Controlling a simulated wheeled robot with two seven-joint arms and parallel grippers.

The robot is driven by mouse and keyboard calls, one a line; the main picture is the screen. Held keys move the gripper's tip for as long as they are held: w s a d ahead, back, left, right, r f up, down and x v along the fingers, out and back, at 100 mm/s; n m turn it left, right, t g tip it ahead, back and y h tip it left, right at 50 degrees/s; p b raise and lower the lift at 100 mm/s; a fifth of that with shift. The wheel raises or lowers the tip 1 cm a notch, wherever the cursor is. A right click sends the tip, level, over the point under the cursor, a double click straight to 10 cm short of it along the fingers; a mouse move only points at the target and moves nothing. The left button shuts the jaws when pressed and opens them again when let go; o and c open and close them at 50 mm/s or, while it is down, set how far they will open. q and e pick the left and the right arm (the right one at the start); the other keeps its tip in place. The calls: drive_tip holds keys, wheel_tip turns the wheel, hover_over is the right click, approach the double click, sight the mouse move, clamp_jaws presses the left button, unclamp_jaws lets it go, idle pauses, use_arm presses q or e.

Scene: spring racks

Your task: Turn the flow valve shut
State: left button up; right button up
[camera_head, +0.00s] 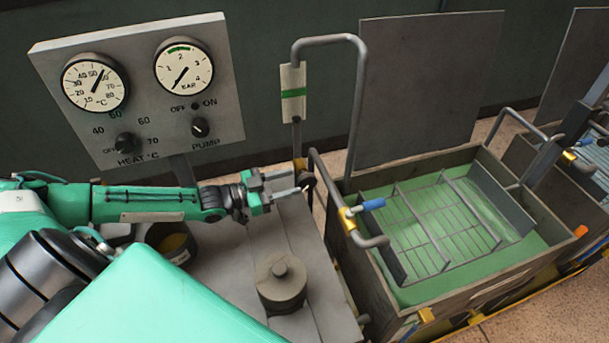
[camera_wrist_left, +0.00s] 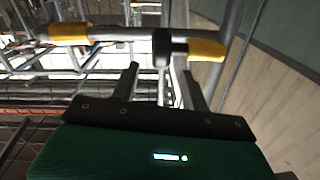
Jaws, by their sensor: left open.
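A dark round valve part (camera_head: 306,181) with a yellow fitting sits on the pipe below the green-banded flow gauge (camera_head: 293,92). In the left wrist view, a dark piece (camera_wrist_left: 162,46) stands on the pipe between two yellow bands. My left gripper (camera_head: 298,184) is at this valve, its fingers pointing right toward it. In the left wrist view my left gripper (camera_wrist_left: 161,82) is open, with the dark piece just ahead of and between its fingertips; contact cannot be told. My right gripper is out of view.
The tank (camera_head: 395,303) with green liquid and a wire rack (camera_head: 438,225) stands to the right. A control panel (camera_head: 140,90) with two dials is behind my left arm. A grey capped cylinder (camera_head: 280,284) stands on the bench in front of the gripper. Bent pipes rise close beside the fingers.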

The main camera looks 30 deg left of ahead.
sight(300, 179)
use_arm(q)
drive_tip(key=p+x, duration=0.1)
drive_tip(key=x, duration=0.3)
drive_tip(key=shift+w+d, duration=0.1)
drive_tip(key=shift+w, duration=0.05)
drive_tip(key=shift+w+d, duration=0.25)
drive_tip(key=c, duration=1)
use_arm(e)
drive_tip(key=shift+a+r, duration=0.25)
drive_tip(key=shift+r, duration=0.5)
